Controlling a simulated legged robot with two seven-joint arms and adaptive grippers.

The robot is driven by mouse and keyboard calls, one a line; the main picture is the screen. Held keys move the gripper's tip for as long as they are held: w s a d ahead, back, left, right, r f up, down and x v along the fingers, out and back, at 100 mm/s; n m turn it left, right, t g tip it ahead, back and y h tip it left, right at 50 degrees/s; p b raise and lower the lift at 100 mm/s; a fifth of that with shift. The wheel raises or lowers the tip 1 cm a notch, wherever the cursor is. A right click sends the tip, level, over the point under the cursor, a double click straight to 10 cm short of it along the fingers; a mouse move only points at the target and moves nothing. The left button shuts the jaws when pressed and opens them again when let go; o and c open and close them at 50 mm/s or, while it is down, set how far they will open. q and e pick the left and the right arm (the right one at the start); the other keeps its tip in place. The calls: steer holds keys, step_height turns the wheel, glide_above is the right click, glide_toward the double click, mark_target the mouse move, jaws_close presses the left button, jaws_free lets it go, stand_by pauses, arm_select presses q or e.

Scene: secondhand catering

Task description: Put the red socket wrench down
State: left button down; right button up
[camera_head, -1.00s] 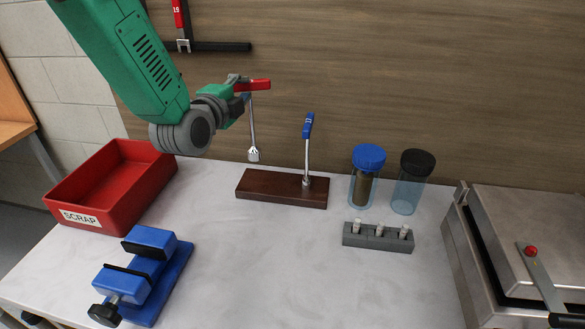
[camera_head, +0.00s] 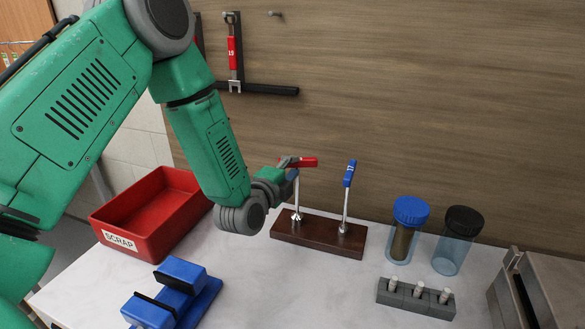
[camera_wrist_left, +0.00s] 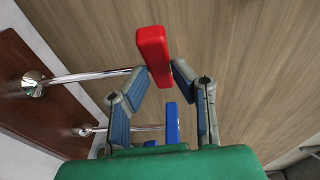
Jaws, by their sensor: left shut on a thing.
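The red socket wrench (camera_head: 305,162) is upright with its red handle on top and its metal shaft pointing down. Its lower end meets the top of the dark wooden block (camera_head: 318,236) near the left end; I cannot tell how deep it sits. My left gripper (camera_head: 288,163) is shut on the red handle. In the left wrist view the red handle (camera_wrist_left: 153,50) lies between the fingertips (camera_wrist_left: 160,80), and the shaft runs to the wooden block (camera_wrist_left: 45,115). A blue-handled socket wrench (camera_head: 348,174) stands upright in the block, to the right. My right gripper is out of view.
A red SCRAP bin (camera_head: 150,238) and a blue vise (camera_head: 180,272) are at left. Jars with a blue lid (camera_head: 411,209) and black lid (camera_head: 465,220), a grey holder (camera_head: 415,303) and a metal appliance (camera_head: 560,285) are at right. Another red wrench (camera_head: 233,52) hangs on the wall.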

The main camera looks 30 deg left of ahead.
arm_select(q)
steer(key=shift+d, duration=0.15)
steer(key=c, duration=1.3)
jaws_free()
steer(key=shift+c, duration=0.2)
steer(key=shift+s, duration=0.2)
steer(key=s+d+b, duration=0.1)
steer(key=s+b, duration=0.1)
steer(key=s, duration=0.9)
steer(key=shift+s+r+b, duration=0.35)
steer(key=shift+b, duration=0.05)
